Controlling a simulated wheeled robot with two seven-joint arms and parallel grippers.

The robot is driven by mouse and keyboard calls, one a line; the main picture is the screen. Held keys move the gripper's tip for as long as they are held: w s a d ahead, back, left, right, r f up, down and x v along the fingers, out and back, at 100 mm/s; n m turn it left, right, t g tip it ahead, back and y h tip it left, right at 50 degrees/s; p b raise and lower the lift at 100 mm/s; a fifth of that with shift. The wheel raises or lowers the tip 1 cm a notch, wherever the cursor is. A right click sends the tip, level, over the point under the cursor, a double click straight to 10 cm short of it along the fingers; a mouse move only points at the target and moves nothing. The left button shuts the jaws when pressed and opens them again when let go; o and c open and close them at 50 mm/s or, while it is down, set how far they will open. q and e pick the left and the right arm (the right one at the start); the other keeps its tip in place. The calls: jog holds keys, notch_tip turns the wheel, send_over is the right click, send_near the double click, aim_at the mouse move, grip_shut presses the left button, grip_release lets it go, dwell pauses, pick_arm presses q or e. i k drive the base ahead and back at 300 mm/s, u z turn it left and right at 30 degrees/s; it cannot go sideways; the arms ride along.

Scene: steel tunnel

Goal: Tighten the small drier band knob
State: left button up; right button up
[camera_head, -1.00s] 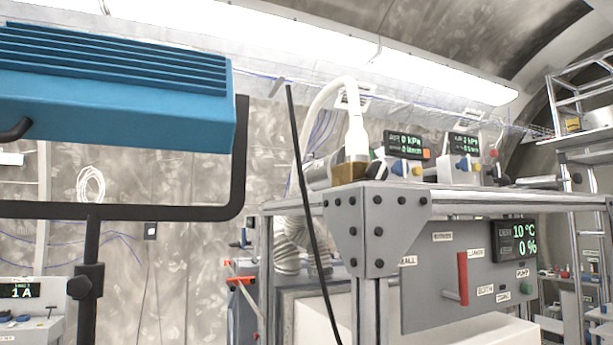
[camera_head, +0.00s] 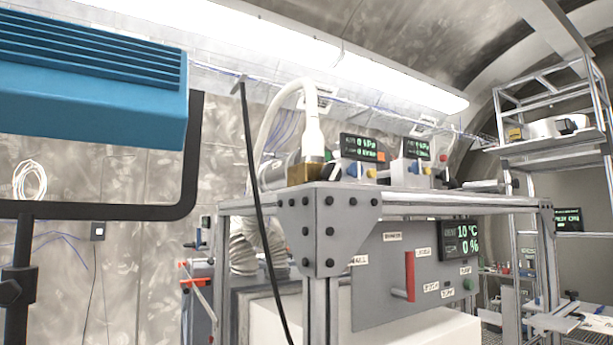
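A grey control panel (camera_head: 375,285) hangs under the top of a metal frame at centre right. It carries a red lever handle (camera_head: 409,276), a display (camera_head: 461,241) reading 10 °C and 0 %, several small white labels and a small green button (camera_head: 470,284). The labels are too small to read surely, and I cannot tell which part, if any, is the small drier band knob. Neither of my grippers shows in the head view.
A blue lamp housing (camera_head: 90,85) on a black stand fills the upper left. A black cable (camera_head: 258,200) hangs before the frame. Gauge boxes with displays (camera_head: 362,148) stand on the frame top (camera_head: 440,200). A metal shelf rack (camera_head: 550,140) stands at right.

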aim_at(332, 170)
jog(key=z, duration=1.4)
jog(key=i, duration=1)
jog(key=u, duration=1.9)
